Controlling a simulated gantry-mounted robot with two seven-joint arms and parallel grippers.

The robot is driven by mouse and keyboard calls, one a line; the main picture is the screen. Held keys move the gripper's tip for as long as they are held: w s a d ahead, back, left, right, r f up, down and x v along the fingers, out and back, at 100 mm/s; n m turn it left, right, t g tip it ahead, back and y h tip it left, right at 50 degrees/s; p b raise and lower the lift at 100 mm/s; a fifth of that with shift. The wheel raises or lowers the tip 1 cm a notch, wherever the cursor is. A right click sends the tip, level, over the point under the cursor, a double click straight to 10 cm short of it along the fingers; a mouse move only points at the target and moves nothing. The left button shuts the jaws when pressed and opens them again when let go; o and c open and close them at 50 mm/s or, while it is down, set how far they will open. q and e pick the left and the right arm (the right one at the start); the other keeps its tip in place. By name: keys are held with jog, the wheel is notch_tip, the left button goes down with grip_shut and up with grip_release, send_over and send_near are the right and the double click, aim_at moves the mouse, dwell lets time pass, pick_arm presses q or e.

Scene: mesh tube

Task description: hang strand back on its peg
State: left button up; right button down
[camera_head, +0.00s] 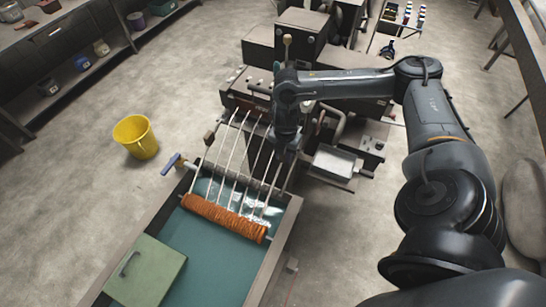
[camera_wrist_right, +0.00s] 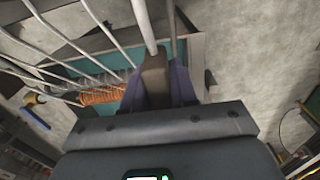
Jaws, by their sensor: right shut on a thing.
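Several white strands (camera_head: 224,152) run side by side from the machine down toward an orange roll (camera_head: 224,217) over the tank. My right gripper (camera_head: 286,155) is at the right end of this row, above the tank's far end. I cannot make out the peg clearly. My left gripper is not in view.
The tank (camera_head: 284,247) holds teal liquid, with a green box (camera_head: 146,273) at its near end. A blue-handled valve (camera_head: 172,160) sticks out at its left. A yellow bucket (camera_head: 135,137) stands on open floor. A metal tray (camera_head: 333,162) lies right of the gripper.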

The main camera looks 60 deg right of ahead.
jog(key=s+d+r+p, duration=0.1)
jog(key=s+r+p, duration=0.2)
jog(key=s+r, duration=0.3)
jog(key=shift+s+r, duration=0.15)
jog(key=shift+r, duration=1.05)
